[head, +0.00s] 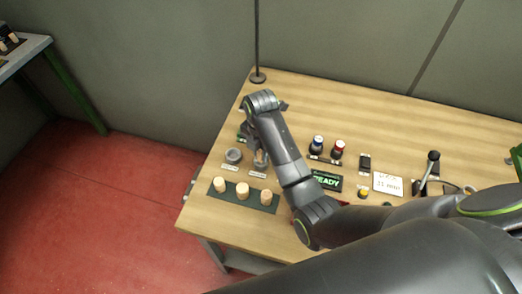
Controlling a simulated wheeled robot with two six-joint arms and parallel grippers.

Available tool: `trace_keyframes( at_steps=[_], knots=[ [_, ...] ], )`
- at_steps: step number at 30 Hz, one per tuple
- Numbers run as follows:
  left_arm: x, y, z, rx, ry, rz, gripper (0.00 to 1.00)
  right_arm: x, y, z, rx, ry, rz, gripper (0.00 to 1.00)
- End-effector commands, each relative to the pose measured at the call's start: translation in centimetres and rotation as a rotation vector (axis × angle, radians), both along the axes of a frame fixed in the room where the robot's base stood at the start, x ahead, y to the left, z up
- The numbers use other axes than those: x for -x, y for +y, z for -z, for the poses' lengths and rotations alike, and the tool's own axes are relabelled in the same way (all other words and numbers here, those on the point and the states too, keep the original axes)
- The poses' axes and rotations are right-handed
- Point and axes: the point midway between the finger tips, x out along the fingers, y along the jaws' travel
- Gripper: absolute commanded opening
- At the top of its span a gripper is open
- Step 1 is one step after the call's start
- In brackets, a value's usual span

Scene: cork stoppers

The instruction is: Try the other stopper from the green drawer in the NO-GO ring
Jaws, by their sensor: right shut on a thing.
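My right gripper (261,154) reaches down at the left part of the wooden table, largely hidden behind my own forearm. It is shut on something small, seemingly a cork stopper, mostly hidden. It is over or at the right one of two grey ring gauges; whether the stopper touches that ring cannot be told. The left grey ring (233,155) stands clear with an empty-looking top. Labels lie in front of both, too small to read. A small green thing (242,131) behind the rings is partly covered by my arm. My left gripper is not in view.
A dark tray (212,191) with three pale cork stoppers (243,190) lies in front of the rings. To the right are a READY display (326,181), blue and red-topped items, a white card (388,184) and a lever (430,168). A thin pole stands at the back.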

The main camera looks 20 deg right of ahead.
Motion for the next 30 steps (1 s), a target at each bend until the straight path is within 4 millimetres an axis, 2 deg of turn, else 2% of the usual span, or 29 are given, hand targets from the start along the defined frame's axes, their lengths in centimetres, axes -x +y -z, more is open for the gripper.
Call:
trace_keyframes(
  at_steps=[24,25,30],
  knots=[
    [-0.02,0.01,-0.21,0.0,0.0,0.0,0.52,0.02,0.01,1.0,0.0,0.0,0.0,0.01],
    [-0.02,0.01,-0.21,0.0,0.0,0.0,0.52,0.01,0.02,1.0,0.0,0.0,0.0,0.25],
    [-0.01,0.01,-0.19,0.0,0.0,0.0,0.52,0.02,0.01,0.99,0.0,0.0,0.0,0.47]
  ],
)
